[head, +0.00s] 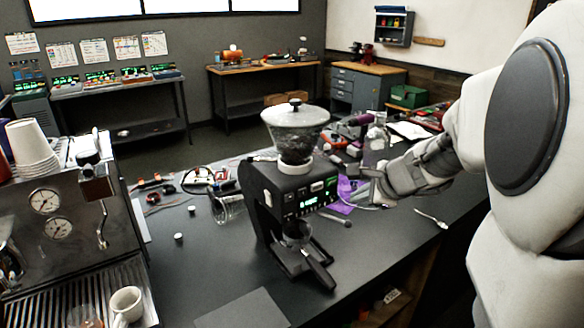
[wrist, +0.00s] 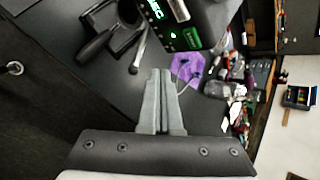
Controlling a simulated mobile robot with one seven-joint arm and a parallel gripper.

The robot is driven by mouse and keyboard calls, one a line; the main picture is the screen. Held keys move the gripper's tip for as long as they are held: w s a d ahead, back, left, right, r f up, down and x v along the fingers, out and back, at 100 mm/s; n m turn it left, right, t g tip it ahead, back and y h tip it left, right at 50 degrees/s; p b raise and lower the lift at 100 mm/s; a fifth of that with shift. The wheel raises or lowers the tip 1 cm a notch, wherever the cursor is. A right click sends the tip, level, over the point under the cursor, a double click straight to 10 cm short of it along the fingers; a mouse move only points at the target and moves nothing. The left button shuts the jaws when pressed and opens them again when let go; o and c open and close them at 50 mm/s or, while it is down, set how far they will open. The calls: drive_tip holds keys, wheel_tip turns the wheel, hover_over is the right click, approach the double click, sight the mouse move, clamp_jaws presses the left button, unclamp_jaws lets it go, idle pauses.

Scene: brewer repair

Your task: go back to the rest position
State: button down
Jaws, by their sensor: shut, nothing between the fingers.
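My gripper (head: 374,187) is beside the right side of the black coffee grinder (head: 268,190), over the dark counter. In the wrist view my gripper (wrist: 160,74) has its two grey fingers together with nothing between them. The grinder carries a clear hopper with a white lid and a lit green display. Its portafilter handle points toward the front of the counter. In the wrist view the grinder (wrist: 195,22) is at the top, apart from the fingertips. My white arm reaches in from the right in the head view.
An espresso machine (head: 70,225) with gauges and a white cup (head: 127,303) stands at left. A purple cloth (head: 347,195), a spoon (head: 432,218) and cluttered tools lie behind and right of the grinder. The front counter (head: 195,275) is mostly clear. Workbenches line the back wall.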

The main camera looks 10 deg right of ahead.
drive_tip(key=s+a+r+n+g+y, duration=0.2)
drive_tip(key=s+a+r+n, duration=0.2)
drive_tip(key=s+a+n, duration=0.7)
drive_tip(key=s+a+f+n+g+h, duration=0.1)
drive_tip(key=s+a+n+h, duration=0.2)
drive_tip(key=s+n, duration=0.8)
drive_tip(key=shift+s+a+f, duration=0.15)
drive_tip(key=shift+s+a, duration=0.1)
drive_tip(key=shift+s, duration=0.15)
idle(1.8)
